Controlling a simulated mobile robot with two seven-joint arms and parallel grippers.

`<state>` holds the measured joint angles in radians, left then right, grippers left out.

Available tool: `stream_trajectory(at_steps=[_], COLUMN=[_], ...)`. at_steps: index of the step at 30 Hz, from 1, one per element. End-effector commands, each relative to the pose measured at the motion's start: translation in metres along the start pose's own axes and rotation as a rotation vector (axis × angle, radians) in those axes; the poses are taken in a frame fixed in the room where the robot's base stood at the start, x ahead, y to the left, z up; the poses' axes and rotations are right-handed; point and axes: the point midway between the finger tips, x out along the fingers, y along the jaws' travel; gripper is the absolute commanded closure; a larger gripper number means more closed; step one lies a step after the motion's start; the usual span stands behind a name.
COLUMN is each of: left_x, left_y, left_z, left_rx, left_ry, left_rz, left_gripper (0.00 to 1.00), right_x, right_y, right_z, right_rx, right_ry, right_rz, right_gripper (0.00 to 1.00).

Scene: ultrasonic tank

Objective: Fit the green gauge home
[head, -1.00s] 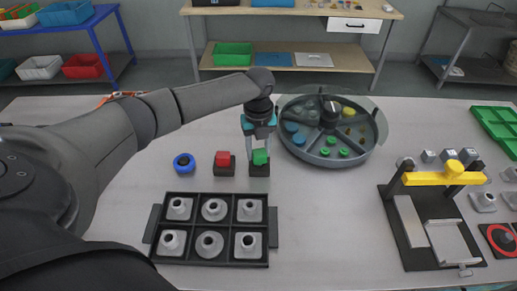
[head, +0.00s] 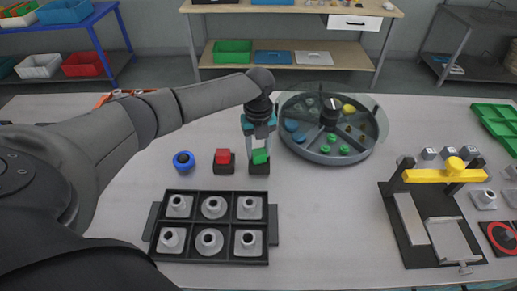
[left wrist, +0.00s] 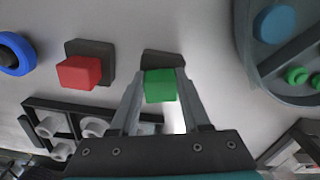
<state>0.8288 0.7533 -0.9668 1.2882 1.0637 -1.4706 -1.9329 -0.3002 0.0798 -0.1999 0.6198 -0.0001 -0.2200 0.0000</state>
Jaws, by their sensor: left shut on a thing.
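The green gauge (head: 260,156) is a green block at a dark square holder (head: 259,169) on the table; it also shows in the left wrist view (left wrist: 160,86). My left gripper (head: 259,152) points down and is shut on the green gauge, with a finger on each side of it. In the left wrist view the dark holder (left wrist: 163,57) shows just behind the gauge. I cannot tell how deep the gauge sits in it. My right gripper is not in view.
A red block (head: 222,156) in a dark holder and a blue ring (head: 184,162) stand to the left. A round divided tray (head: 369,147) is close on the right. A black rack (head: 268,256) with several grey fittings lies in front.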

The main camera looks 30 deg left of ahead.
Motion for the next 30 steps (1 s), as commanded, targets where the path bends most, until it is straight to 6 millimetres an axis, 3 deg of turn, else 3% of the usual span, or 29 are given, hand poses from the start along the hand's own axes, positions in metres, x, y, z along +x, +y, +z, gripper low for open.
stream_trajectory(at_steps=[30], left_x=[0.0012], left_y=[-0.0001], left_z=[-0.0001], left_rx=[0.000], left_ry=[0.000], left_rz=[0.000], left_gripper=[1.00], right_x=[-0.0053], right_y=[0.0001], right_z=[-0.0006], right_rx=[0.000], right_ry=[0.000], right_rz=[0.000], right_gripper=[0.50])
